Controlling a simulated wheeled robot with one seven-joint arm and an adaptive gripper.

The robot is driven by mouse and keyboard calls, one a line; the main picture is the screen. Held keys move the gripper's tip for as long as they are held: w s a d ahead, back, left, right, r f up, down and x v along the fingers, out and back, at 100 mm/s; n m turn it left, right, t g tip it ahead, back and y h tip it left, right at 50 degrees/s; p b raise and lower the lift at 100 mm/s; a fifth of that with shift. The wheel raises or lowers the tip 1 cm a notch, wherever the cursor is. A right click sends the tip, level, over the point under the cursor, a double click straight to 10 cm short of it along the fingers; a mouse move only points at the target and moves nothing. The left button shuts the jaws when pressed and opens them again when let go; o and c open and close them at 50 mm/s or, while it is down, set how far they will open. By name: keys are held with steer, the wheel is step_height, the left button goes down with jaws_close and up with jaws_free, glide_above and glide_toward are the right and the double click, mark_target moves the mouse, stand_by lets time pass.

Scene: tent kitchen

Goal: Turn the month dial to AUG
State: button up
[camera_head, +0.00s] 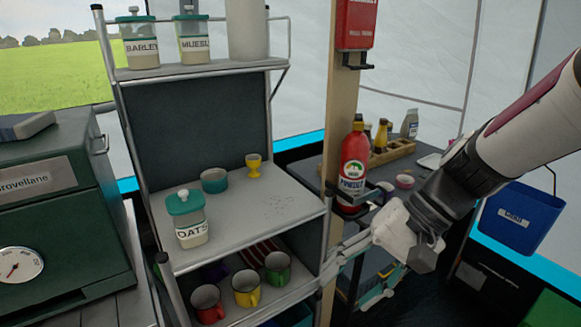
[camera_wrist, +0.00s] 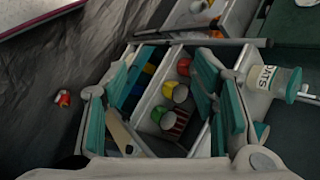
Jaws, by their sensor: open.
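I cannot make out a month dial in either view. My gripper (camera_head: 348,282) is at the right end of the shelf rack in the head view, beside its lower shelf. In the wrist view my gripper (camera_wrist: 165,90) has its teal-padded fingers spread wide with nothing held between them. The lower shelf with cups shows beyond the gap between the fingers. A round white gauge (camera_head: 20,264) with a red needle is on the green stove at the left of the head view, far from my gripper; I see no month names on it.
The rack's middle shelf (camera_head: 262,207) holds an OATS jar (camera_head: 192,220), a teal bowl (camera_head: 214,181) and a yellow egg cup (camera_head: 253,167). Red, yellow and green mugs (camera_head: 246,289) stand below. A red extinguisher-like bottle (camera_head: 354,165) and a blue bin (camera_head: 517,217) are at the right.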

steer(key=w+d+f+m+t+y+b, duration=0.3)
steer(key=w+f+m+t+y+b, duration=0.55)
steer(key=w+f, duration=1)
steer(key=w+d+f+m+t+h+b, duration=0.35)
steer(key=d+f+m+b, duration=0.2)
steer(key=f, duration=0.55)
steer(key=w+d+f+m+t+h+b, duration=0.3)
steer(key=w+d+f+m+t+b, duration=0.25)
steer(key=f, duration=0.55)
steer(key=w+a+b, duration=0.1)
steer(key=w+a, duration=0.2)
steer(key=w, duration=0.2)
steer(key=w+a+g, duration=0.1)
steer(key=w+a, duration=0.1)
steer(key=w, duration=0.4)
steer(key=shift+a+r+b, duration=0.2)
steer(key=shift+a+b, duration=0.2)
steer(key=shift+m, duration=0.25)
steer(key=c, duration=1.2)
